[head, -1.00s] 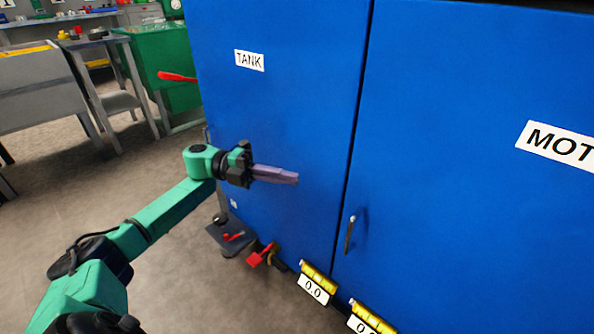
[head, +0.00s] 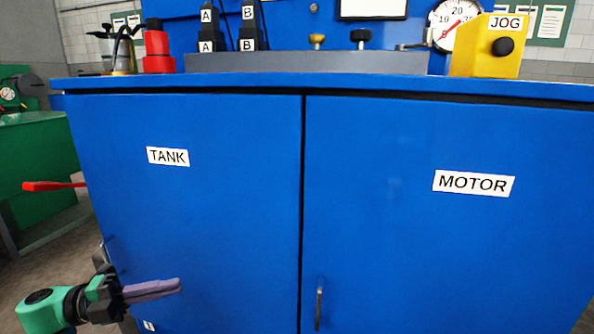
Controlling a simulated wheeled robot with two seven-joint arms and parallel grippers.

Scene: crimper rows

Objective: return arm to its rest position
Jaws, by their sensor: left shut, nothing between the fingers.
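My left gripper (head: 165,288) is at the lower left of the head view, with its purple-grey fingers shut and nothing between them. It points right, in front of the lower part of the blue TANK door (head: 200,220). I cannot tell how far it is from the door. The green wrist of my left arm comes in at the bottom left corner. My right gripper and arm are not in view.
The blue MOTOR door (head: 440,250), with a handle (head: 319,305), is closed at the right. A blue top (head: 400,88) carries a yellow JOG box (head: 487,50) and red blocks (head: 157,52). A red lever (head: 52,186) sticks out at left.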

